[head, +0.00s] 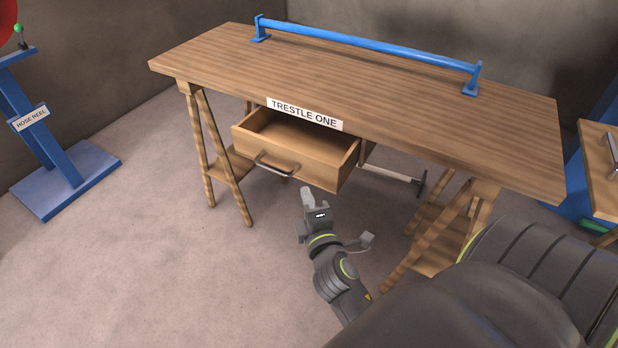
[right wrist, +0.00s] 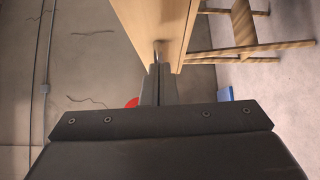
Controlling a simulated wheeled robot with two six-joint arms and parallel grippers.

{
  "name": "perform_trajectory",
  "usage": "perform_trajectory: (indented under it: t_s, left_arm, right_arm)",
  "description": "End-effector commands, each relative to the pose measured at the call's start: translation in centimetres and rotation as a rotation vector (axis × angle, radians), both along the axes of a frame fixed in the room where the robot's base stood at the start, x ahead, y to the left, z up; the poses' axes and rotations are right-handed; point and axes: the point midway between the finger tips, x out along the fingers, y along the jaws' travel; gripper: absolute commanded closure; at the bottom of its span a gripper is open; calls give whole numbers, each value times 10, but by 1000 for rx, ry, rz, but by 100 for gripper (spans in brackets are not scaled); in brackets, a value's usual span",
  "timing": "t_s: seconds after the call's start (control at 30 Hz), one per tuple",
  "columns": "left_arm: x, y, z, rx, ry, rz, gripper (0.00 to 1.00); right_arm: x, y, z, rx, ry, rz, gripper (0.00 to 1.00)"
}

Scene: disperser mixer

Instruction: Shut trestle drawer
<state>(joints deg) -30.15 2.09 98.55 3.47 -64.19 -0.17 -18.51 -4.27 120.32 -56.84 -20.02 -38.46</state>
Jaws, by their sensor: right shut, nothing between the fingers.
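The wooden drawer (head: 330,157) under the table labelled TRESTLE ONE stands pulled out, and its inside looks empty. My right gripper (head: 307,193) is below and in front of the drawer front, to the right of the handle in the head view. Its fingers are shut with nothing between them. In the right wrist view the shut fingers (right wrist: 158,84) point towards a wooden panel (right wrist: 150,20), probably the drawer. I cannot tell whether they touch it. My left gripper is not in view.
The wooden table top (head: 370,85) carries a blue rail (head: 365,42) at its back. Wooden trestle legs (head: 218,160) stand on both sides. A blue HOSE REEL stand (head: 65,180) is at the far left. The floor before the drawer is clear.

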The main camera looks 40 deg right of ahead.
Motion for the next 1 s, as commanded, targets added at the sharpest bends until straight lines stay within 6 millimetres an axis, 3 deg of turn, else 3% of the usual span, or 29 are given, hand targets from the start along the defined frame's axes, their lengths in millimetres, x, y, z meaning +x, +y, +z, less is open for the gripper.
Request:
perform_trajectory:
  t_s: [0.2,0.4,1.0]
  left_arm:
    - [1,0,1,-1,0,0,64]
    - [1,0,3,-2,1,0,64]
    - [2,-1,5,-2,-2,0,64]
  right_arm:
    - [35,-14,0,-3,-1,2,100]
    - [56,-23,0,0,0,1,100]
    - [65,-31,-1,0,1,1,100]
